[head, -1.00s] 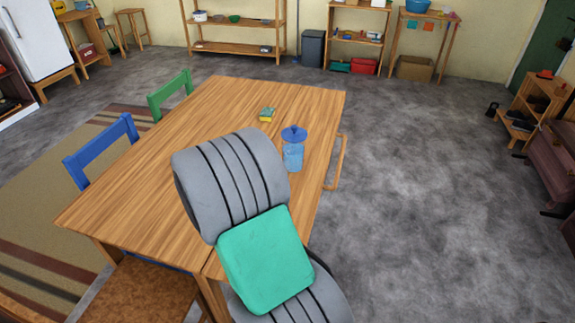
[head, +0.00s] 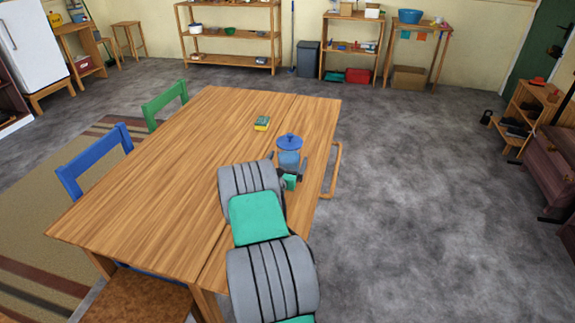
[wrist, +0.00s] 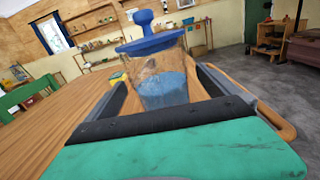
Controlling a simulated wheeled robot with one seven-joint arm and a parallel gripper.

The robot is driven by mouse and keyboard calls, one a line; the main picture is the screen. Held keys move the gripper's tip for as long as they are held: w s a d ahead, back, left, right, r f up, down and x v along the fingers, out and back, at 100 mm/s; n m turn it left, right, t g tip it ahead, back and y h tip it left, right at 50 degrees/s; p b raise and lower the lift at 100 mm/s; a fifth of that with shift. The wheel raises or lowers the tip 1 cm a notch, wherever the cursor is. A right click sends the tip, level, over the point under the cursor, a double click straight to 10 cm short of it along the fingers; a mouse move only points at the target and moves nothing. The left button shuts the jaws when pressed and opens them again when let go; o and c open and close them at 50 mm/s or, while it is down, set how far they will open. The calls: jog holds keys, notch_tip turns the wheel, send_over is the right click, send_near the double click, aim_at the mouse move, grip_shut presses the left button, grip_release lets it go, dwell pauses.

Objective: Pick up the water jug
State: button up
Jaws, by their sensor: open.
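The water jug (head: 289,158) stands upright on the wooden table (head: 180,150), near its right edge. It is clear, with blue water low inside and a blue lid with a knob. My gripper (head: 289,170) is at the jug, low on its near side, with its fingers apart. In the wrist view the jug (wrist: 160,80) stands between the two open fingers of my gripper (wrist: 165,92), one on each side. I cannot tell whether either finger touches it. The jug's base is hidden behind my gripper.
A yellow and green sponge (head: 262,124) lies on the table, left of and beyond the jug. A blue chair (head: 95,160) and a green chair (head: 165,102) stand at the left. The floor on the right is clear.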

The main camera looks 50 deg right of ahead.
jog(key=shift+c, duration=0.2)
jog(key=c, duration=2.1)
jog(key=shift+r, duration=0.15)
